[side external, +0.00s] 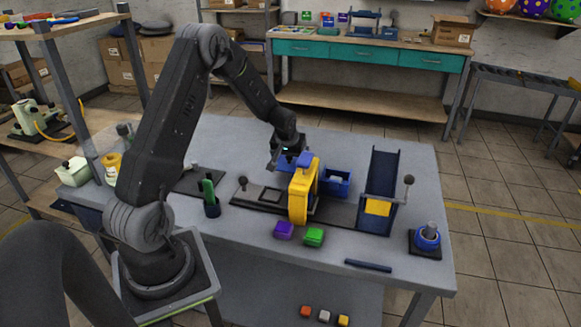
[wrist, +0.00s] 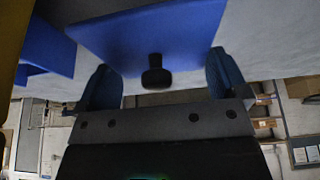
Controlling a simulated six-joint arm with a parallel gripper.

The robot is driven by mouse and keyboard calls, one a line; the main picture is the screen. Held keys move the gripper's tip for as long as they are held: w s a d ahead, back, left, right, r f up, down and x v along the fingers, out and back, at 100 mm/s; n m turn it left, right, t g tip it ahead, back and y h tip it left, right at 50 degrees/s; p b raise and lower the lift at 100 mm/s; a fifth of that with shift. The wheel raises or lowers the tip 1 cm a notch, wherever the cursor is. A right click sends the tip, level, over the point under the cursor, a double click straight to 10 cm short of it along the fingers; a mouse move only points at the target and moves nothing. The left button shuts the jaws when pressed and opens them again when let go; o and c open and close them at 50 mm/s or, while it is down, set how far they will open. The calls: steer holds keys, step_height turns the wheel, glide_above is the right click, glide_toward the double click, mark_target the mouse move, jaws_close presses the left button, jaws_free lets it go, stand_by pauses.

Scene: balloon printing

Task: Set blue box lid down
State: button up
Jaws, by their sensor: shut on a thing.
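The blue box lid (wrist: 150,30) is a flat blue panel with a black knob (wrist: 155,74), seen large in the wrist view. My gripper (wrist: 162,80) has its fingers on either side of the lid and is shut on it; the exact contact is hard to see. In the side view my gripper (side external: 288,157) holds the lid (side external: 287,167) above the table, just behind and left of the yellow press frame, which hides part of it. The blue box (side external: 337,183) stands on the table to the right, behind the yellow frame.
The yellow press frame (side external: 303,195) stands close beside my gripper. A dark blue chute (side external: 380,185) is to the right. The back of the grey table (side external: 240,135) is mostly clear.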

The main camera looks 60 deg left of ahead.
mark_target(289, 162)
steer(key=shift+f, duration=2)
steer(key=shift+f, duration=0.1)
steer(key=shift+d+f, duration=0.1)
steer(key=shift+f, duration=0.45)
steer(key=o, duration=0.6)
steer(key=shift+s, duration=0.1)
steer(key=shift+c, duration=0.2)
steer(key=shift+r, duration=0.5)
steer(key=v, duration=1.2)
steer(key=shift+r, duration=0.15)
